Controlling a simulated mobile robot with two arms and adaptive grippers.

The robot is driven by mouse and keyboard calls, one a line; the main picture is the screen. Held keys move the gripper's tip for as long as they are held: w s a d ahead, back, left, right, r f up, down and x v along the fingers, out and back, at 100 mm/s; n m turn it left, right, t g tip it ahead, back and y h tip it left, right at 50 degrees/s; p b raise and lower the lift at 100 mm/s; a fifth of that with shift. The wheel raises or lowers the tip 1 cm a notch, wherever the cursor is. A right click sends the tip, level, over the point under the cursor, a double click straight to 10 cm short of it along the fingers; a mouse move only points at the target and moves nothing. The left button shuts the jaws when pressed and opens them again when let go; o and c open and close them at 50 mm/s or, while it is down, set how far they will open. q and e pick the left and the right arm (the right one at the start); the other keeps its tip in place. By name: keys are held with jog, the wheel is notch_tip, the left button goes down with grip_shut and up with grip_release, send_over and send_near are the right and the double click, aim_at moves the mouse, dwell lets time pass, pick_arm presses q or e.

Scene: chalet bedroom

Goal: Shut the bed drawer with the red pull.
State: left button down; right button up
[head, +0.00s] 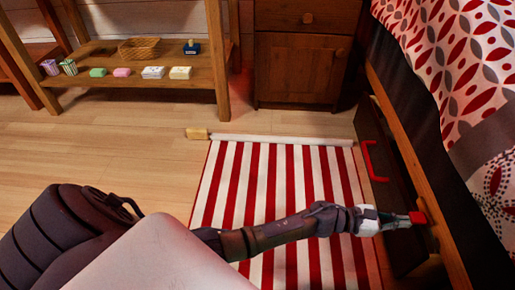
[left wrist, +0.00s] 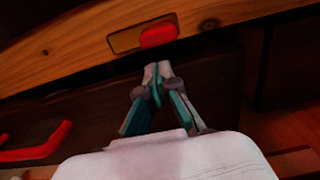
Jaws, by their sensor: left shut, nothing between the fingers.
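The bed drawer (head: 398,205) is a dark front under the bed's wooden side rail, with a red bar pull (head: 372,162) on it. The pull also shows at the left in the left wrist view (left wrist: 40,145). I cannot tell how far the drawer stands out. My left gripper (head: 402,220) is shut and empty, reaching across the rug to the drawer's near part. In the left wrist view its fingertips (left wrist: 157,70) point at the dark front, just below a red block (left wrist: 158,34) on a yellow plate in the rail. Contact is unclear. My right gripper is out of view.
A red-and-white striped rug (head: 265,185) lies beside the bed, with a pale roll (head: 285,140) along its far end. A wooden nightstand (head: 295,70) stands behind. A low shelf (head: 120,90) with small items is at the back left. Floor at left is clear.

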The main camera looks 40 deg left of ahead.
pick_arm(q)
jog(key=b+x, duration=0.1)
jog(key=x, duration=0.3)
jog(key=shift+w+d+b, duration=0.15)
jog(key=shift+b, duration=0.15)
jog(key=shift+w+d+r, duration=0.1)
jog(key=shift+w, duration=0.05)
jog(key=shift+r, duration=0.1)
